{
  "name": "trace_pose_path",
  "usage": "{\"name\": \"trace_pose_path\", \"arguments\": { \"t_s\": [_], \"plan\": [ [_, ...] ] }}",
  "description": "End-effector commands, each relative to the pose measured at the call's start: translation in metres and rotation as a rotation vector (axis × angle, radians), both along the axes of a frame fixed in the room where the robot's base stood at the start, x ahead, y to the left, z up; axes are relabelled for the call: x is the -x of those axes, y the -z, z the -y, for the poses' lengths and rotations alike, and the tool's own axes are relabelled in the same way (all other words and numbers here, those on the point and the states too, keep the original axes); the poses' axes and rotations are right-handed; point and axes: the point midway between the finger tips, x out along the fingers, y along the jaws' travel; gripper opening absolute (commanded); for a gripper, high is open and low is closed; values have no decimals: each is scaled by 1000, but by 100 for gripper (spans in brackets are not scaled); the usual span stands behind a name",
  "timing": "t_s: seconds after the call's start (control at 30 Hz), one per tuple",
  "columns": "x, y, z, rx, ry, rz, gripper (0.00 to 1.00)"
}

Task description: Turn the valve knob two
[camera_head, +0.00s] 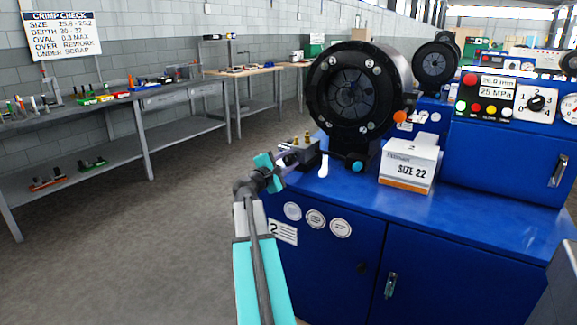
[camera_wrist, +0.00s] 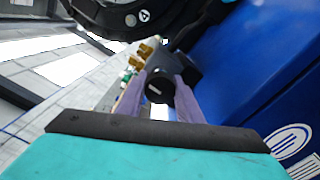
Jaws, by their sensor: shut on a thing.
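The valve block (camera_head: 304,152) with brass fittings sits at the left front edge of the blue crimper bench, below the big black crimp head. In the wrist view its black round knob (camera_wrist: 160,87) carries a white mark and sits between my two fingers. My gripper (camera_wrist: 165,95) is shut on the knob, one finger on each side. In the head view my gripper (camera_head: 285,160) reaches the block from the front left, and the knob is mostly hidden by it. A "2" label (camera_head: 283,231) is on the cabinet front below.
The black crimp head (camera_head: 355,90) rises just behind the valve block. A SIZE 22 box (camera_head: 409,165) stands to its right, and a control panel (camera_head: 510,95) is farther right. A grey workbench (camera_head: 140,95) runs along the left wall, with open floor between.

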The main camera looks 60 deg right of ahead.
Motion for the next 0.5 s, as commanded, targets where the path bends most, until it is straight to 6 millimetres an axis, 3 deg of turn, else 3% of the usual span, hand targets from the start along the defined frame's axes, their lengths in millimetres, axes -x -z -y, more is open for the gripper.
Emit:
{"name": "trace_pose_path", "arguments": {
  "t_s": [0.47, 0.5],
  "plan": [
    [-1, -3, 1, 5, -2, 18, 10],
    [-1, -3, 1, 5, -2, 18, 34]
  ]
}}
